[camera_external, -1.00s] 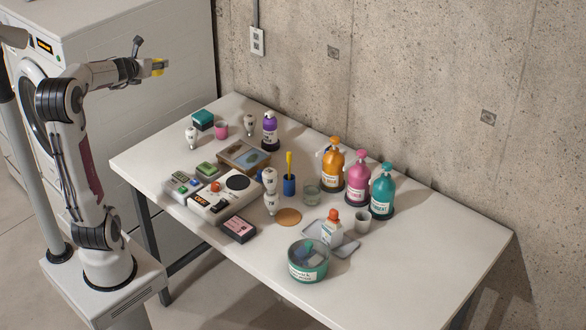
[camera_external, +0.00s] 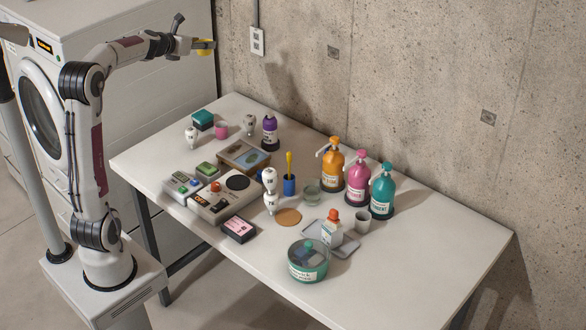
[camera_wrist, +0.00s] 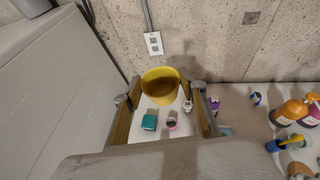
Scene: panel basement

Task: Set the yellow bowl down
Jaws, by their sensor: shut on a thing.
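The yellow bowl (camera_external: 204,46) is held in the air by my gripper (camera_external: 196,44), high above the far left part of the table in the external view. In the wrist view the bowl (camera_wrist: 160,86) sits between the two fingers of my gripper (camera_wrist: 161,100), open side showing. The gripper is shut on the bowl. The contact points are too small to make out clearly. Below the bowl, the white table (camera_external: 400,262) has its far left corner.
A teal box (camera_external: 202,119), a pink cup (camera_external: 221,129), white bulbs and a purple bottle (camera_external: 270,131) stand at the table's far left. Several pump bottles (camera_external: 333,168) stand along the wall side. The table's right end is clear. A washing machine (camera_external: 42,118) stands behind my arm.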

